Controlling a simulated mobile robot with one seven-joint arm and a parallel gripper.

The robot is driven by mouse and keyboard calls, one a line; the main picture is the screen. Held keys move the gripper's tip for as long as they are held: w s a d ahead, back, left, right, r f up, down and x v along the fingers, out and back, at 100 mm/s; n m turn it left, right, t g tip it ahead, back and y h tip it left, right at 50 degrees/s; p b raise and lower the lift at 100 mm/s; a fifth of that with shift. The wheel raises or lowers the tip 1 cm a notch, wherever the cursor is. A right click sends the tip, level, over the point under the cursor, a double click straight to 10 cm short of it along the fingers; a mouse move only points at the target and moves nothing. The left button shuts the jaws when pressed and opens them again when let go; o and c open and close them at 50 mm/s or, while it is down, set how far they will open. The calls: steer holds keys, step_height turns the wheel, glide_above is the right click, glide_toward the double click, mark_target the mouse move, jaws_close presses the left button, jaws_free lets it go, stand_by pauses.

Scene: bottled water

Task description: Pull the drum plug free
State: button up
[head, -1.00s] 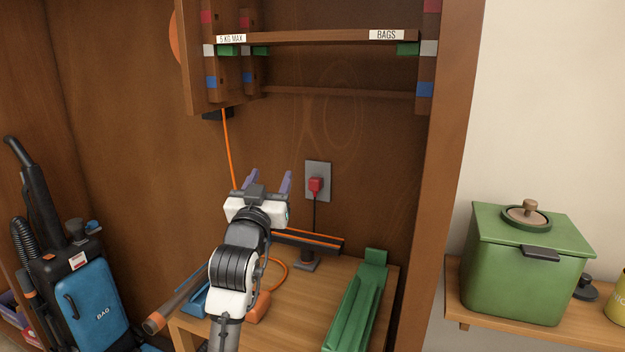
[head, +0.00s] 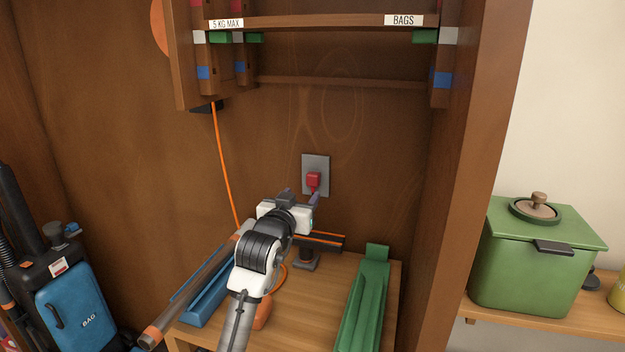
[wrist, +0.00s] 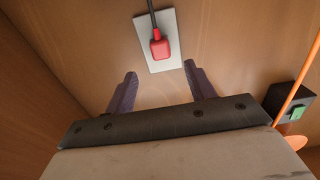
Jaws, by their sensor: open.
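A red plug (head: 313,180) sits in a grey wall plate (head: 316,160) on the wooden back panel. In the wrist view the red plug (wrist: 160,46) has a black cord, and the plate (wrist: 164,62) lies flat on the panel. My gripper (head: 300,195) is open and empty, just in front of and slightly below the plug. In the wrist view my gripper (wrist: 160,72) has its purple fingers spread on either side of the plug's line, short of it. They do not visibly touch the plug. No label marks it as the drum plug.
A shelf (head: 310,21) overhangs above. An orange cord (head: 224,160) hangs left of my gripper; a black box (wrist: 292,103) is beside it. Below stand a wooden table (head: 310,300), a green tray (head: 362,305) and a blue tray (head: 205,305). A side panel (head: 480,150) bounds the right.

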mark_target(312, 181)
steer(key=shift+p+x, duration=0.85)
steer(key=shift+x, duration=3.65)
jaws_close()
steer(key=shift+s+f, duration=0.1)
steer(key=shift+s, duration=0.05)
steer(key=shift+b+v, duration=0.3)
steer(key=shift+v, duration=2.6)
